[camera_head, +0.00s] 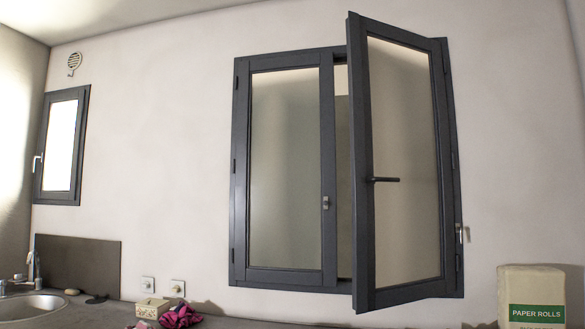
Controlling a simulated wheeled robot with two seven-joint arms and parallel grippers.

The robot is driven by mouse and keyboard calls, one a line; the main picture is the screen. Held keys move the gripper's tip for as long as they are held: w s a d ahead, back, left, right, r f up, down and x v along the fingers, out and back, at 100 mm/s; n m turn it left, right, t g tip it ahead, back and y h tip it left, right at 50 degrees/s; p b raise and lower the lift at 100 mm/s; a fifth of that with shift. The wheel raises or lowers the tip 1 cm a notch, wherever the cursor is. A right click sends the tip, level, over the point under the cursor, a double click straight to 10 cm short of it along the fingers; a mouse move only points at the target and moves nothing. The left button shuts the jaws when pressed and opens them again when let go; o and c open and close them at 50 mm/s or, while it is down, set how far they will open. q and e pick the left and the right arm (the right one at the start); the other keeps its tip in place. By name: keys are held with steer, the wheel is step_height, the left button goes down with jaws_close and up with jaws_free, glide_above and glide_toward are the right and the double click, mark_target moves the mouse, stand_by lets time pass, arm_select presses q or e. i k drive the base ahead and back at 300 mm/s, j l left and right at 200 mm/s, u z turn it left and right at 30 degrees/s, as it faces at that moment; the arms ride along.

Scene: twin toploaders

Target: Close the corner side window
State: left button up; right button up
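A double window with a dark grey frame (240,170) is on the wall ahead. Its right sash (361,160) stands open, swung out into the room from its right side, with its free edge in front of the middle gap. A dark lever handle (383,180) points right on this sash. The left sash (327,160) lies in the frame and looks shut. A smaller dark-framed window (82,140) is near the left corner, with a light handle (37,160) at its left edge; I cannot tell whether it is fully shut. Neither of my grippers is in view.
Below is a counter with a sink (30,306) at left, a patterned box (152,308) and a crumpled pink cloth (180,317). A paper rolls pack (531,290) stands at right. A metal latch (463,233) is by the frame's right edge. Sockets (177,288) are on the wall.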

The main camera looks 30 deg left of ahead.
mark_target(403, 246)
steer(key=i+j, duration=0.75)
